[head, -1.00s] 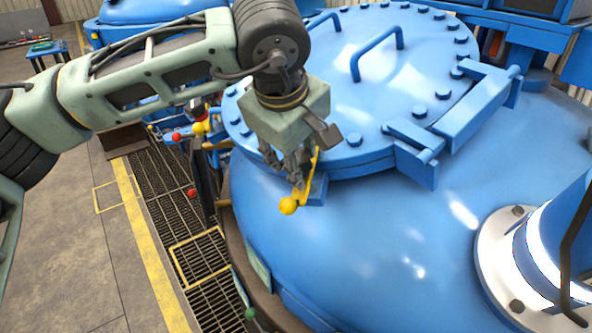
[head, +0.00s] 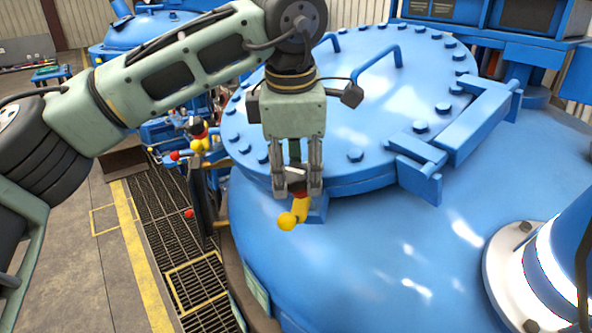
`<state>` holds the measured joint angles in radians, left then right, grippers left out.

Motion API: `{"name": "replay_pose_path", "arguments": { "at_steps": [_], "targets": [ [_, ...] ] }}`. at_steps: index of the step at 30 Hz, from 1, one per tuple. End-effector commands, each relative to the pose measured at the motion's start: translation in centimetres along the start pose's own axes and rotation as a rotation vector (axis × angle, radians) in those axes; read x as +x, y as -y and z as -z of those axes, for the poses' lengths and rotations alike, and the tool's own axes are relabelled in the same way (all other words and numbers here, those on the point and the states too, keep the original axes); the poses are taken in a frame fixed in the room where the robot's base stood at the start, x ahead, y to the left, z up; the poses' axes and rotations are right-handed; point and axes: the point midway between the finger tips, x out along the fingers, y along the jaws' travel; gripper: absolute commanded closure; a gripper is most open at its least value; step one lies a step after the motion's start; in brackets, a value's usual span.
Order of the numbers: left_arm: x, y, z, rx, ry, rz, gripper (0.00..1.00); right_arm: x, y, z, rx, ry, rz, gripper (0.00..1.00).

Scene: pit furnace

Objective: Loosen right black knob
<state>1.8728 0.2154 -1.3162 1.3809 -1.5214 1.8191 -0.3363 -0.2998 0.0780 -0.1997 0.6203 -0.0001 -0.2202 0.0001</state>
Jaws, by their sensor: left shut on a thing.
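My left gripper (head: 297,188) points down at the front rim of the large blue round lid (head: 340,80). Just below the fingertips is a yellow handle with a ball end (head: 288,221), beside a blue bracket on the vessel. Another black knob (head: 198,127) with red and yellow parts shows further left, away from the gripper. My right gripper is not in view.
The blue domed vessel (head: 370,245) fills the lower right, with a white-flanged blue pipe at its right side. A hinge block (head: 465,125) and a handle (head: 377,62) stand up from the lid. Floor grating (head: 165,225) lies at left.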

Motion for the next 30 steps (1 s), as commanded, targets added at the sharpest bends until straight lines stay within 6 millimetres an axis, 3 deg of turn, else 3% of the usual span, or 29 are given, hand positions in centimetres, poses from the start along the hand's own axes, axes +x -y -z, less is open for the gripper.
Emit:
{"name": "replay_pose_path", "arguments": {
  "at_steps": [22,23,28,30],
  "targets": [
    [-0.64,-0.52,0.04,-0.092,0.01,0.009,0.9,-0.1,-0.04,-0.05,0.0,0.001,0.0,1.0],
    [-0.64,-0.53,0.04,-0.092,0.01,0.009,0.62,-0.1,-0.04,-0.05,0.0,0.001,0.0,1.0],
    [-0.47,-0.4,0.04,-0.09,0.008,0.014,0.47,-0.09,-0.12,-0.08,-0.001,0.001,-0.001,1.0],
    [-0.38,-0.34,0.04,-0.089,0.006,0.016,0.47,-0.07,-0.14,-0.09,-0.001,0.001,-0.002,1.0]
  ]
}}
